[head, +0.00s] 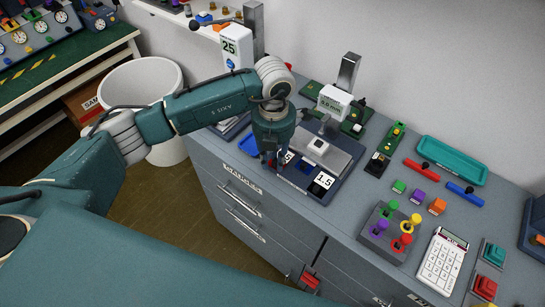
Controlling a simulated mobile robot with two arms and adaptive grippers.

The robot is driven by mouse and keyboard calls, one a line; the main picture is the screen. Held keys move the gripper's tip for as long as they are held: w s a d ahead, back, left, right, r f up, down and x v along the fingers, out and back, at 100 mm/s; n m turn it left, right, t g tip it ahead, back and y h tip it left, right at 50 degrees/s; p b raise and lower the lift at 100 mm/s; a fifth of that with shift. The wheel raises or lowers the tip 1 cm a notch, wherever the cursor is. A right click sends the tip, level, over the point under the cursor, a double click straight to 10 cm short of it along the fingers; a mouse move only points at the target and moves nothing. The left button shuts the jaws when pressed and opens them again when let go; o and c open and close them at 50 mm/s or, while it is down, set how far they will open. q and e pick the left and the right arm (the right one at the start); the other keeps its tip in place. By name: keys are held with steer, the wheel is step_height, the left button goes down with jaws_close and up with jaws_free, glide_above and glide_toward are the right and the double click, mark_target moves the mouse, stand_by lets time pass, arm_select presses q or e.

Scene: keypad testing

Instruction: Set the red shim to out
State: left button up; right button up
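My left gripper (272,158) points down over the front left part of a dark fixture (343,157) on the grey cabinet top. Its fingers are small and partly merge with the fixture, so I cannot tell whether they are open or shut. A small red piece with a white label (288,157) shows just right of the fingers; it may be the red shim, mostly hidden by the gripper. A dark blue piece (304,167) and a black piece marked 1.5 (321,184) sit to its right along the fixture's front. My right gripper is not in view.
A gauge reading 5.0 mm (334,101) stands behind the fixture. To the right are a teal tray (452,160), red (421,171) and blue (465,195) bars, coloured blocks, a knobbed panel (375,247) and a calculator (441,262). A white bin (138,88) stands left of the cabinet.

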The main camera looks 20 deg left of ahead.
mark_target(274, 161)
arm_select(q)
steer(key=shift+d, duration=0.25)
steer(key=shift+r, duration=0.2)
step_height(274, 161, up, 12)
steer(key=shift+a+f, duration=0.15)
steer(key=shift+f, duration=0.05)
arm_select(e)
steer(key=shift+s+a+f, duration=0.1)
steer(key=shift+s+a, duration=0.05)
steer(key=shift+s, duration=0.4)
arm_select(q)
steer(key=shift+w, duration=0.1)
